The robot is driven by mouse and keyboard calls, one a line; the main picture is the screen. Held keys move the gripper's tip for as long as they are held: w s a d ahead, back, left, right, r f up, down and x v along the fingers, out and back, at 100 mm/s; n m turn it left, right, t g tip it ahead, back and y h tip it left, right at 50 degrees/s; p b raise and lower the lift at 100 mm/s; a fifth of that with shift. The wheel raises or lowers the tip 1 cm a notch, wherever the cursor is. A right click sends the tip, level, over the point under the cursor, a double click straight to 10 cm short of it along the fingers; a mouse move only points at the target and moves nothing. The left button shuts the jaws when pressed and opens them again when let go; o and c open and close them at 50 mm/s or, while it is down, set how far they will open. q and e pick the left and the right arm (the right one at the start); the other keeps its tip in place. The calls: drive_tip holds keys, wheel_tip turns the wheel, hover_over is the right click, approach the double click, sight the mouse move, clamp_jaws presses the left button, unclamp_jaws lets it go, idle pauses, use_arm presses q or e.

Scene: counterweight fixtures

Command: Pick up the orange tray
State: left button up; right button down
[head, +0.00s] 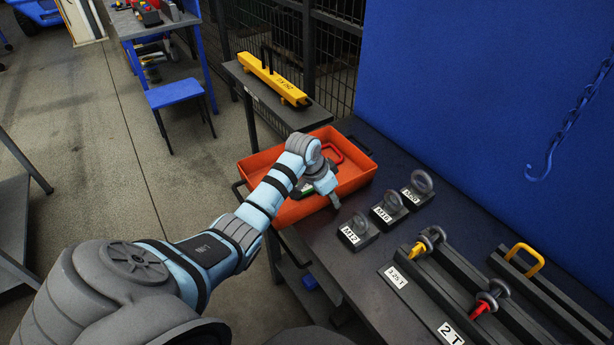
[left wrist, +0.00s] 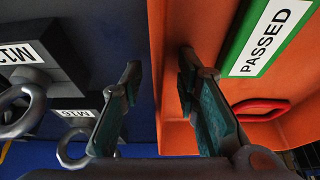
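The orange tray (head: 300,210) sits on the dark table at the middle of the head view, below the yellow beam. Its wall and floor also show in the left wrist view (left wrist: 200,22). A red handle-shaped item (left wrist: 262,108) and a green-edged "PASSED" label (left wrist: 265,38) are inside it. My left gripper (head: 333,198) is at the tray's right side wall. In the left wrist view its fingers (left wrist: 158,66) are open, one inside the tray and one outside, with the wall between them. Contact cannot be told. My right gripper is out of view.
Several labelled blocks with eye bolts (head: 388,213) stand right of the tray. Dark rails with red and yellow pieces (head: 460,275) lie nearer. A yellow beam (head: 270,78) rests on a shelf behind. A blue panel (head: 470,80) with a hook stands beyond the table.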

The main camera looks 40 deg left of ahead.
use_arm(q)
drive_tip(key=shift+a, duration=0.1)
clamp_jaws()
drive_tip(key=shift+r, duration=0.1)
